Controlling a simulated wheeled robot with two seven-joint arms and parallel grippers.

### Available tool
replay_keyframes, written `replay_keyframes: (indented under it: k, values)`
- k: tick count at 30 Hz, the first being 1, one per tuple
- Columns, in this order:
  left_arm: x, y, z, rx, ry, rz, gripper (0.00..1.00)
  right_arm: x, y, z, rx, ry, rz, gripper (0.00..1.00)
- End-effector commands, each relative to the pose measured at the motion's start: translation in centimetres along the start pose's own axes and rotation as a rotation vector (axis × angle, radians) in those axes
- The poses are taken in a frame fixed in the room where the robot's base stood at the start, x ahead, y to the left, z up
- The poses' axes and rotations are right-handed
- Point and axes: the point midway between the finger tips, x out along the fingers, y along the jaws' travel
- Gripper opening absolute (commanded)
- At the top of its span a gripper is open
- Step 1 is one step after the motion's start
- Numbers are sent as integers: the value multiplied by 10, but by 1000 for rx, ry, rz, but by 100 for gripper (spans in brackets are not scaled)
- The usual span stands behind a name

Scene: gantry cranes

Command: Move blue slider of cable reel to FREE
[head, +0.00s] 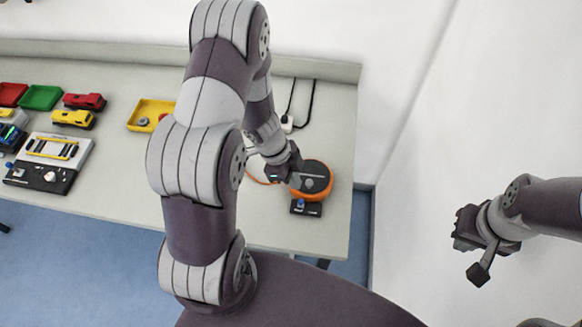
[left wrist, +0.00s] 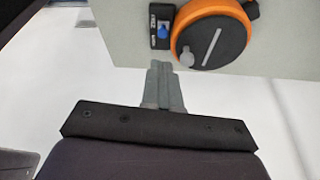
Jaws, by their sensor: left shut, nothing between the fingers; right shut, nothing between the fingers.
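The cable reel (head: 316,178) is an orange drum with a dark face, near the table's right end. It also shows in the left wrist view (left wrist: 228,35). Its small black base (head: 312,210) carries the blue slider (head: 301,204), which also shows in the left wrist view (left wrist: 163,31). White lettering on the base is too small to read, so the slider's setting is unclear. My left gripper (head: 294,178) is shut and empty beside the drum; its closed fingers (left wrist: 160,68) appear apart from the slider. My right gripper (head: 462,228) is shut and empty, off the table at right.
A yellow tray (head: 150,114), red and green trays, toy cars and a white-black device (head: 50,160) stand to the left. A white plug (head: 287,124) with black cables lies behind the reel. The table's front and right edges are close to the reel.

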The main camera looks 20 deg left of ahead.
Motion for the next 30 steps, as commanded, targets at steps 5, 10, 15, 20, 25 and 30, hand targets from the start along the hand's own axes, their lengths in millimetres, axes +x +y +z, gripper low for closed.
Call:
replay_keyframes:
  k: [5, 10, 15, 20, 25, 30]
  values:
    - [-32, 0, -2, 1, 1, -1, 0, -12, 0, -2, 0, 0, 0, 0]
    - [-41, 0, -2, 2, 0, 1, 0, -14, 0, -2, 0, 0, 0, 0]
    - [-41, 0, -1, 2, 0, 1, 0, -14, 0, -2, 0, 0, 0, 0]
    - [-41, 0, -2, 2, 1, 1, 0, -14, 0, -2, 0, 0, 0, 0]
    - [-41, 0, -2, 2, 1, 1, 0, -14, 0, -2, 0, 0, 0, 0]
    - [-41, 0, -2, 2, 1, 1, 0, -14, 0, -2, 0, 0, 0, 0]
